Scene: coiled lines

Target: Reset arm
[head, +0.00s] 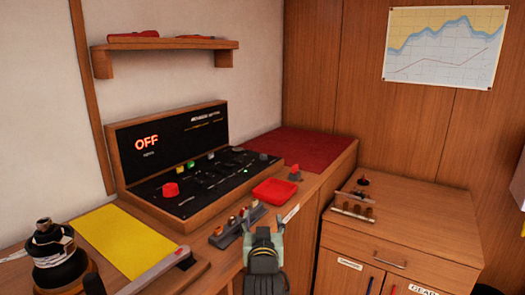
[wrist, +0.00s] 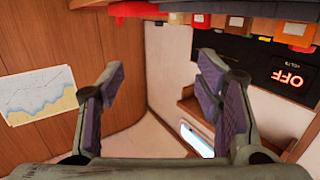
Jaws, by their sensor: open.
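My gripper (head: 263,240) is at the bottom middle of the head view, in front of the wooden desk's near edge. In the wrist view my gripper (wrist: 160,78) shows its two purple-padded fingers spread wide, with nothing between them. No object is held.
A control panel (head: 160,152) reading OFF stands on the desk, with a red tray (head: 274,190) to its right. A yellow sheet (head: 121,240) and a black winch-like drum (head: 57,255) are at left. A wooden cabinet (head: 420,232) stands at right, below a chart (head: 443,46).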

